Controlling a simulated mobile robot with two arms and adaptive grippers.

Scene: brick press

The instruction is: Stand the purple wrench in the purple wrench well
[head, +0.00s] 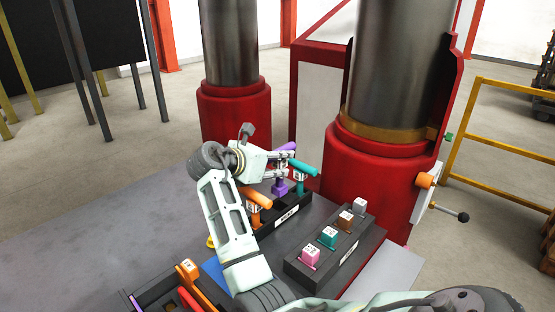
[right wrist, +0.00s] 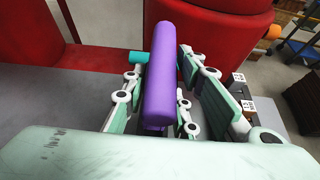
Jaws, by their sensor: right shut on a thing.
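The purple wrench has a thick purple bar handle (head: 288,147), which also shows large and upright in the picture in the right wrist view (right wrist: 160,75). My right gripper (head: 284,163) is shut on this handle, with a finger on either side of it. Below the gripper, a purple part (head: 280,188) shows at the dark rack (head: 290,217). The gripper hides the link between the two, so I cannot tell how deep the wrench sits in its well. My left gripper is not in view.
A teal wrench (head: 301,168) stands close right of my right gripper, and an orange wrench (head: 257,198) stands left of it. A second dark block (head: 318,272) carries several coloured cubes. An open tray (head: 150,297) lies front left. Red press columns (head: 365,165) rise behind.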

